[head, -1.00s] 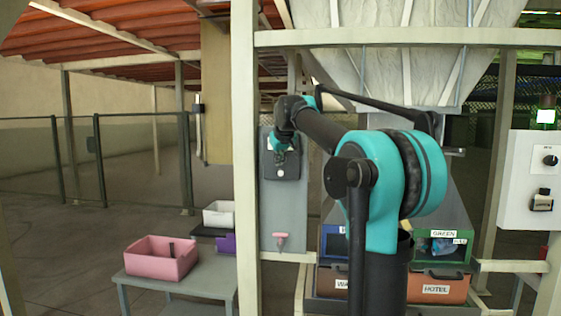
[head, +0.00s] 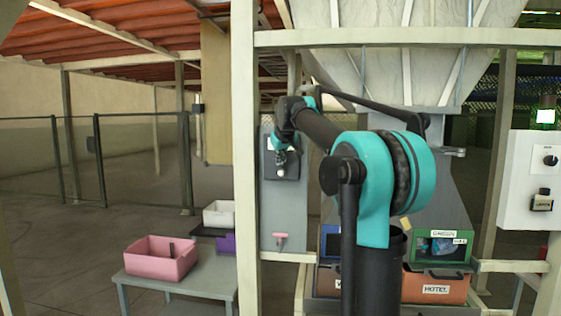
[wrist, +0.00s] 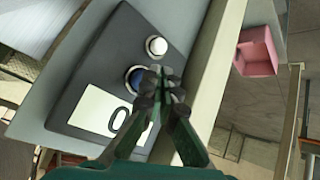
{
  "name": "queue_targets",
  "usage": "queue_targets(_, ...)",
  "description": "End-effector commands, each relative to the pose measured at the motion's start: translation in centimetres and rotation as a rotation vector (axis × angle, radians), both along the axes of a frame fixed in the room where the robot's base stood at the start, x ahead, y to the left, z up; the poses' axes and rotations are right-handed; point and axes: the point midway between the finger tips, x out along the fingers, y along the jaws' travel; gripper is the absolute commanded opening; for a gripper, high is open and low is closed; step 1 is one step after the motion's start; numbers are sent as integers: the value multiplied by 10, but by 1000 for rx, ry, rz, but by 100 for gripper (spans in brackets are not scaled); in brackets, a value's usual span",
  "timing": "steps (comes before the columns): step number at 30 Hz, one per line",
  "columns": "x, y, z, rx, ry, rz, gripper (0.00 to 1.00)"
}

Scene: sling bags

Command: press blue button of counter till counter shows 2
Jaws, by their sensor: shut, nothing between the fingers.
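The counter is a dark grey box (wrist: 95,75) mounted on a grey panel; it also shows in the head view (head: 287,172). In the wrist view its blue button (wrist: 134,77) sits between a white button (wrist: 156,46) and the pale display (wrist: 92,108). The display shows a 0, with the part to its right hidden behind a finger. My gripper (wrist: 162,78) is shut and empty, its tips just beside the blue button in the picture. I cannot tell whether they touch it. In the head view my gripper (head: 281,157) is in front of the counter.
A pale upright post (head: 246,160) stands just left of the counter's panel (head: 283,215). A pink bin (head: 160,259) sits on a grey table at lower left. Labelled bins, including an orange one (head: 436,288), stand at lower right. A white control box (head: 530,180) is at far right.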

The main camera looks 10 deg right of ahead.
Motion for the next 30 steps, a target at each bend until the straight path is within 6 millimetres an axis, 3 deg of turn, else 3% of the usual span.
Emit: queue_targets(30,8,-2,0,1,0,-1,0)
